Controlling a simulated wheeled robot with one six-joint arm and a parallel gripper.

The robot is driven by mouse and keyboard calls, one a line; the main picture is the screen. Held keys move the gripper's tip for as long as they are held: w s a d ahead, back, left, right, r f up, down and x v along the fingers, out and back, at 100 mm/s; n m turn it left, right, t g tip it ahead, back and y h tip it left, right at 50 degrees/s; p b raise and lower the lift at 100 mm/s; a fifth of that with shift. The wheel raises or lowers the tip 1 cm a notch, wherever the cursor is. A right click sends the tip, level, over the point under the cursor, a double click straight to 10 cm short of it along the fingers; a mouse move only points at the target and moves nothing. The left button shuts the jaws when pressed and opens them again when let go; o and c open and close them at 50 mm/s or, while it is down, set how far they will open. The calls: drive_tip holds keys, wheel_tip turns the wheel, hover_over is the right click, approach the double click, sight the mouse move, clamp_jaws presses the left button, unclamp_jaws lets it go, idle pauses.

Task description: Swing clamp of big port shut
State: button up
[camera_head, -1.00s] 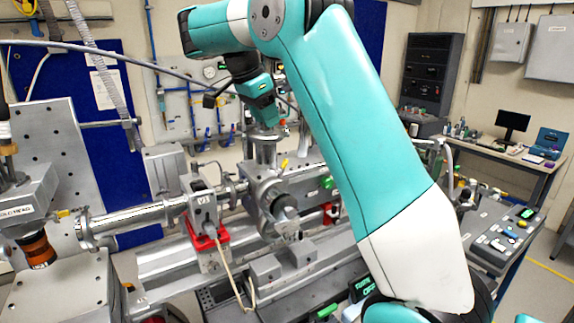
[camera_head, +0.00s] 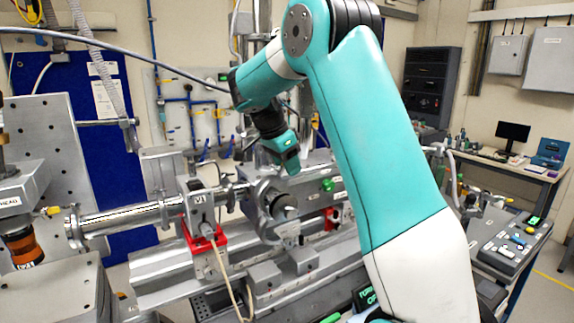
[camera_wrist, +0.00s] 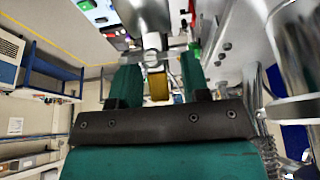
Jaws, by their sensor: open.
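The big port appears to be the round metal flange (camera_head: 270,208) on the chamber near the middle of the head view. My gripper (camera_head: 291,165) is just above and behind it, pointing down, with its tips hard to make out. In the wrist view my gripper (camera_wrist: 163,62) is open, its two green fingers apart. A yellow-ended piece (camera_wrist: 158,88), possibly the clamp's handle, shows between the fingers below a bright metal part. I cannot tell whether the fingers touch it. The clamp itself is not clear in the head view.
A metal beam pipe (camera_head: 130,217) runs left from a valve with a red frame (camera_head: 203,238). Blocks and rails lie in front of the port. A control panel (camera_head: 515,240) stands at the right. A large bright cylinder (camera_wrist: 292,50) is close on the right in the wrist view.

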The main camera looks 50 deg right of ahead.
clamp_jaws()
drive_tip(key=shift+f, duration=0.1)
